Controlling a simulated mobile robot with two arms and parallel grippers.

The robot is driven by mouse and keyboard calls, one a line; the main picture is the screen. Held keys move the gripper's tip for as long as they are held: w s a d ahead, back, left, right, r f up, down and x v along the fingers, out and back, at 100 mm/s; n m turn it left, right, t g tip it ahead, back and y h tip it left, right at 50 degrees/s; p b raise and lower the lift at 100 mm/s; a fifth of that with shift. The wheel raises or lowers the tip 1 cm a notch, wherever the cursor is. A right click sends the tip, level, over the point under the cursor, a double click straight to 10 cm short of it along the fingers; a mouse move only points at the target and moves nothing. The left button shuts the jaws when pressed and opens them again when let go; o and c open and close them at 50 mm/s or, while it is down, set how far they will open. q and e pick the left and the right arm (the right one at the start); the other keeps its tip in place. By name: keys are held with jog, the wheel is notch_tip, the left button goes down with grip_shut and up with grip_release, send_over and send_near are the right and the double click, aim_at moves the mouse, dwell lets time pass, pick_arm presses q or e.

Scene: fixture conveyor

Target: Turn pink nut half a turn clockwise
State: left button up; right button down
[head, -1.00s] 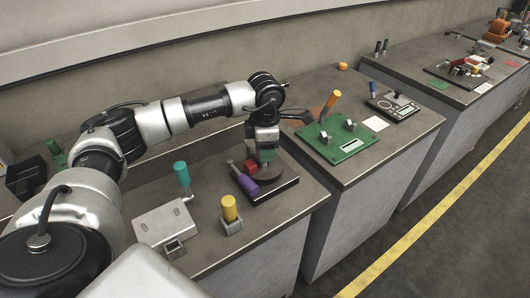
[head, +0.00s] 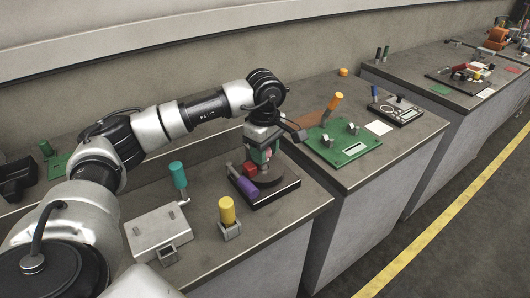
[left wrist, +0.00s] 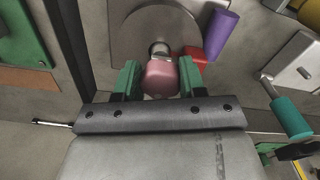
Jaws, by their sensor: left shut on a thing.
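The pink nut (left wrist: 165,77) sits on a round grey disc (left wrist: 140,32) in the left wrist view, between the two green fingers. A metal loop shows just behind it. In the head view a bit of the pink nut (head: 275,147) shows between the fingers; the rest is hidden. My left gripper (head: 264,157) points down over the dark fixture base (head: 275,195) and is shut on the pink nut. A red block (head: 250,168) and a purple cylinder (head: 244,187) lie close beside it on the same fixture. My right gripper is in neither view.
Left of the fixture are a grey box (head: 150,232), a teal handle (head: 178,175) and a yellow knob (head: 227,211). A green panel (head: 345,147) with an orange lever (head: 333,105) is on the bench to the right.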

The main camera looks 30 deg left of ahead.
pick_arm(q)
jog(key=shift+r+m, duration=0.1)
jog(key=shift+m, duration=0.3)
jog(key=o, duration=0.9)
notch_tip(320, 180, up, 11)
jog(key=shift+f+b, duration=0.15)
jog(key=shift+b, duration=0.25)
